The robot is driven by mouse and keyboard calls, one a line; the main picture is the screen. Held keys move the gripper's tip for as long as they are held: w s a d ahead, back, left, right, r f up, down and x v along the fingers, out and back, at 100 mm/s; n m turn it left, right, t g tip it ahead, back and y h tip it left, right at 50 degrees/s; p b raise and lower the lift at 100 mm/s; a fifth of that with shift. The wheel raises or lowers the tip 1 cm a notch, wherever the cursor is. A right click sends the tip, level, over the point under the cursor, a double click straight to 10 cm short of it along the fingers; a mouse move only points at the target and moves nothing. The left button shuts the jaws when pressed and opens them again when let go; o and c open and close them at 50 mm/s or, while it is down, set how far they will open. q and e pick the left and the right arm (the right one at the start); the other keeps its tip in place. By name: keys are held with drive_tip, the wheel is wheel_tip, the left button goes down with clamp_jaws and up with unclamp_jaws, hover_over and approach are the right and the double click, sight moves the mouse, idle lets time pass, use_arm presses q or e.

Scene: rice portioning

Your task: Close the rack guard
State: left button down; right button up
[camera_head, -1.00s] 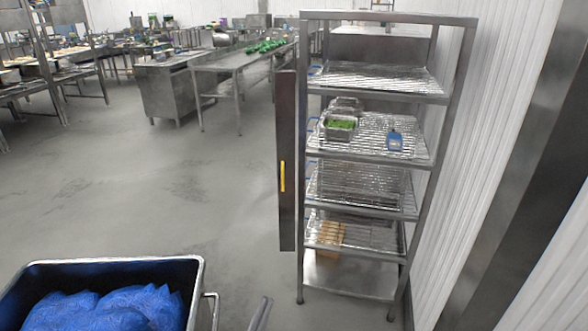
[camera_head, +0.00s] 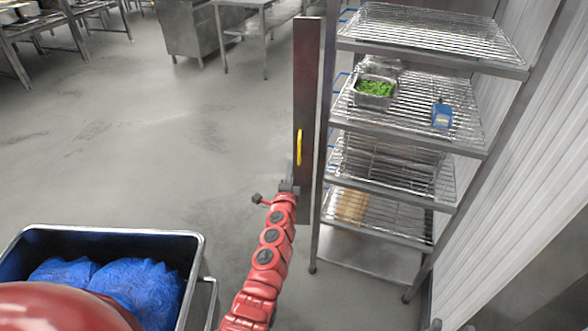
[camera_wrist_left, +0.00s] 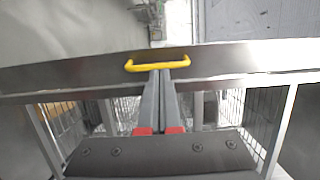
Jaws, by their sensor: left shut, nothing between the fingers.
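The rack guard (camera_head: 306,100) is a tall, narrow dark panel standing open at the left side of the metal rack (camera_head: 430,148). It carries a yellow handle (camera_head: 299,147), which also shows in the left wrist view (camera_wrist_left: 158,66). My left gripper (camera_head: 297,170) is at the guard, just below the handle. In the left wrist view its two fingers (camera_wrist_left: 165,72) are shut together with nothing between them. Their tips overlap the handle's lower edge in the picture; I cannot tell whether they touch it. My right gripper is not in view.
The rack shelves hold a metal pan of green food (camera_head: 375,90), a blue device (camera_head: 442,114) and a tan item (camera_head: 352,206). A bin with blue bags (camera_head: 195,250) stands at the lower left. A white wall is close on the right. The floor left of the guard is clear.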

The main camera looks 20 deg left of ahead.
sight(294, 143)
use_arm(q)
drive_tip(key=b+x, duration=0.2)
drive_tip(key=x, duration=0.1)
drive_tip(key=b+x, duration=0.6)
drive_tip(key=x, duration=0.1)
drive_tip(key=shift+w+f, duration=0.1)
drive_tip(key=shift+f, duration=0.25)
drive_tip(key=shift+w+a+r+b, duration=0.15)
drive_tip(key=shift+w+r+b, duration=0.15)
drive_tip(key=shift+w+b, duration=0.35)
